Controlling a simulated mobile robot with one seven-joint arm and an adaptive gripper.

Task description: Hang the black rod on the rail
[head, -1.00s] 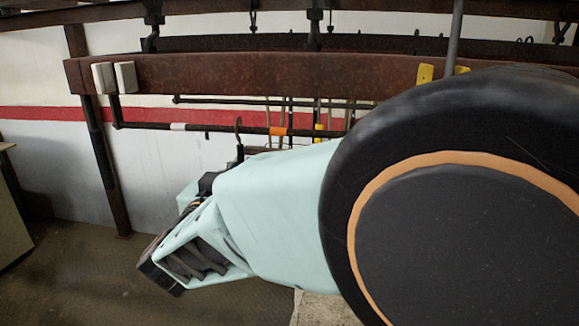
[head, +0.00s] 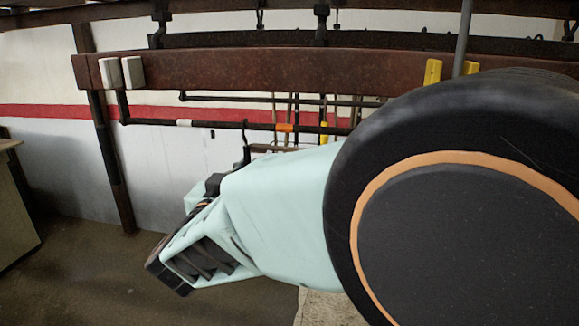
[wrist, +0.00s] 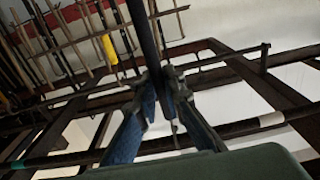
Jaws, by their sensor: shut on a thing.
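The black rod (wrist: 143,35) is pinched between the two fingers of my gripper (wrist: 162,88) in the wrist view and runs up out of the picture. In the head view a thin dark hook (head: 246,150), seemingly the rod's end, stands up from behind my gripper (head: 212,185). The rail (head: 225,125) is a dark horizontal bar with a white band and an orange band. The hook's tip overlaps the rail between these bands; I cannot tell whether it touches it. The rail also seems to show in the wrist view (wrist: 225,131), behind the fingers. My arm hides the rail's right part.
A thick rusty beam (head: 250,72) runs above the rail, with white blocks (head: 133,72) at left and a yellow clamp (head: 432,72) at right. A dark post (head: 112,165) stands at left. Several thin rods hang behind the rail. The floor at lower left is clear.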

